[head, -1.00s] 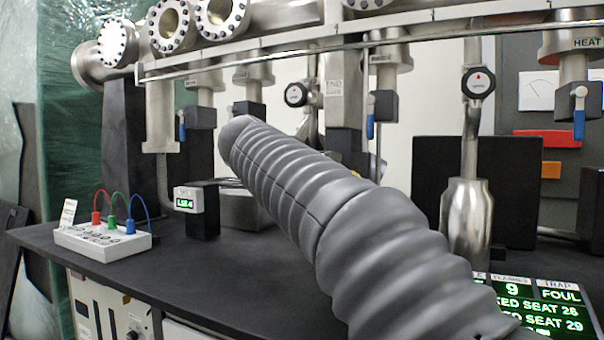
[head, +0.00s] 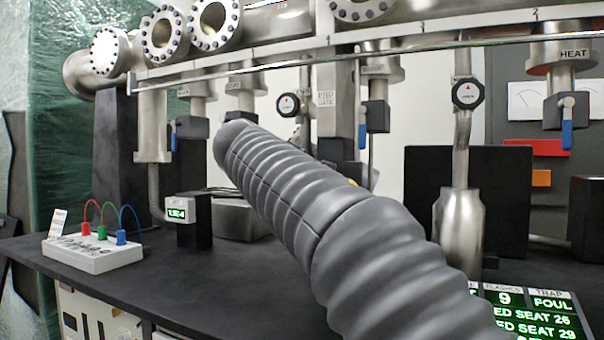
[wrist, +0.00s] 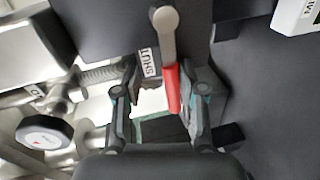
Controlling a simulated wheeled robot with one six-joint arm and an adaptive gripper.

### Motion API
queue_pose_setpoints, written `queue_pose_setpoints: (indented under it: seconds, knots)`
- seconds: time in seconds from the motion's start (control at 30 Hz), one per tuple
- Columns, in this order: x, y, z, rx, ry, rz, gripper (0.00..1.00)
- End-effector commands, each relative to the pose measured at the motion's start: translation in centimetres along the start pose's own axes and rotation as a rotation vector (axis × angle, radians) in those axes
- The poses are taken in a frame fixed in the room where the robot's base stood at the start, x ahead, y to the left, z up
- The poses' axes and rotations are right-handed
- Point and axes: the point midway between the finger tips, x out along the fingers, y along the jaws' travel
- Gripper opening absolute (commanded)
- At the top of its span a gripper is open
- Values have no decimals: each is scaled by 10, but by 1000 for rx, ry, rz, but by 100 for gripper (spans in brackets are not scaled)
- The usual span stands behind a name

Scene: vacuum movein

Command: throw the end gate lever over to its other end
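The end gate lever (wrist: 172,88) has a red grip and a grey metal arm. In the wrist view it hangs down from a pivot on a dark block (wrist: 110,25), beside a white label reading SHUT (wrist: 148,62). My gripper (wrist: 157,112) is open, with one finger on each side of the red grip. The grip is much nearer the right finger; I cannot tell whether they touch. In the head view my grey ribbed arm hides the gripper and the lever. The END GATE label (head: 325,98) shows on a metal housing behind the arm.
Blue-handled valves (head: 567,125) hang along the manifold. Round black knobs (head: 467,94) sit on nearby pipes; one shows left of my gripper in the wrist view (wrist: 45,133). A small readout (head: 176,212) and a white box with coloured cables (head: 93,254) stand on the dark bench (head: 150,285).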

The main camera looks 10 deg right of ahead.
Motion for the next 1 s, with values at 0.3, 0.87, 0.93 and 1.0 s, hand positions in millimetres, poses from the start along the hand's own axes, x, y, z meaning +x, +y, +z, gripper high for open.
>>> queue_pose_setpoints:
  seconds: [0.3, 0.87, 0.93, 1.0]
  knots:
    - [-2, -4, -1, -3, -2, -6, 40]
    - [-97, -2, -1, -3, 2, -5, 40]
    - [-105, -2, -1, -3, 1, -5, 40]
    - [-112, -2, -1, -3, 1, -4, 40]
